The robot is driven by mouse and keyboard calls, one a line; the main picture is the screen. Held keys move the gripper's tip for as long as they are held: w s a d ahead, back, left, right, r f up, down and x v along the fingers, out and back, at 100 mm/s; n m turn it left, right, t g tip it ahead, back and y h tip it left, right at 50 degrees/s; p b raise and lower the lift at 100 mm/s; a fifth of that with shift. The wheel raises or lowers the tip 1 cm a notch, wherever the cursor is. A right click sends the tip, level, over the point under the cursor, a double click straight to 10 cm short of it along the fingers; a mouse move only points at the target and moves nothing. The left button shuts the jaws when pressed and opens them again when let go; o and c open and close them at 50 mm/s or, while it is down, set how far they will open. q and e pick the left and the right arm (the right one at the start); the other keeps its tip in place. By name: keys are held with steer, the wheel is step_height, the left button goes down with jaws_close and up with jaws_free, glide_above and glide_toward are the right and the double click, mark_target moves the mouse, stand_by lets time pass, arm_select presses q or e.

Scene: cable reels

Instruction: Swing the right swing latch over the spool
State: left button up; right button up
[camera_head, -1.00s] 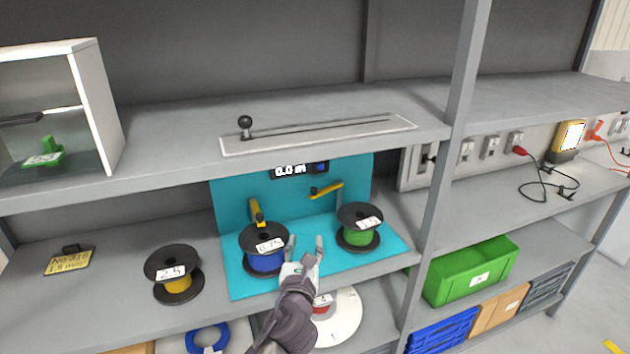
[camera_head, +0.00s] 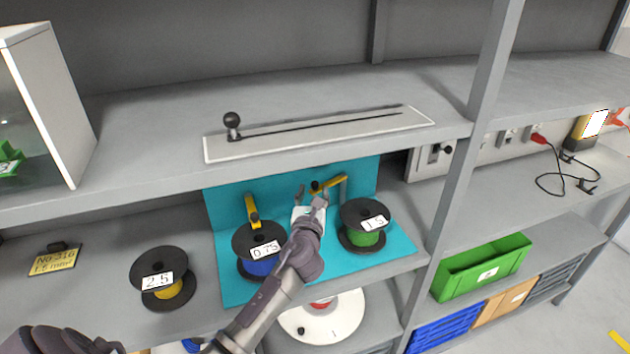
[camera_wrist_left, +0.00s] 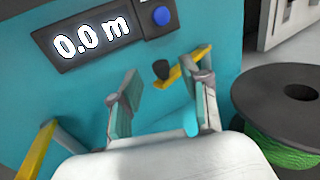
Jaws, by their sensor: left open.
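The right swing latch (camera_head: 330,183) is a yellow bar with a black knob, on a grey post behind the green spool (camera_head: 366,237), which is labelled 1.5. The latch points left, away from the spool. It also shows in the left wrist view (camera_wrist_left: 185,68), its knob near the gap between my fingers. My left gripper (camera_head: 309,197) is open and empty, just in front of the knob; contact cannot be told. In the left wrist view the gripper (camera_wrist_left: 163,92) has its fingers apart, with the green spool (camera_wrist_left: 283,115) to the right.
The blue spool (camera_head: 257,250) labelled 0.75 stands left of my arm, with another yellow latch (camera_head: 251,210) behind it. A display (camera_wrist_left: 92,38) reads 0.0 m on the teal back panel. The upper shelf (camera_head: 290,100) overhangs the latches. A yellow spool (camera_head: 163,288) stands farther left.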

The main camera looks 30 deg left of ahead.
mark_target(314, 186)
arm_select(q)
steer(key=x, duration=0.4)
steer(key=shift+w+a, duration=0.1)
steer(key=shift+w, duration=0.15)
steer(key=shift+a, duration=0.1)
steer(key=c, duration=0.8)
jaws_close()
arm_select(e)
steer(key=shift+w+a+r, duration=0.2)
steer(key=shift+w+a, duration=0.2)
steer(key=shift+w, duration=0.4)
steer(key=shift+d, duration=0.1)
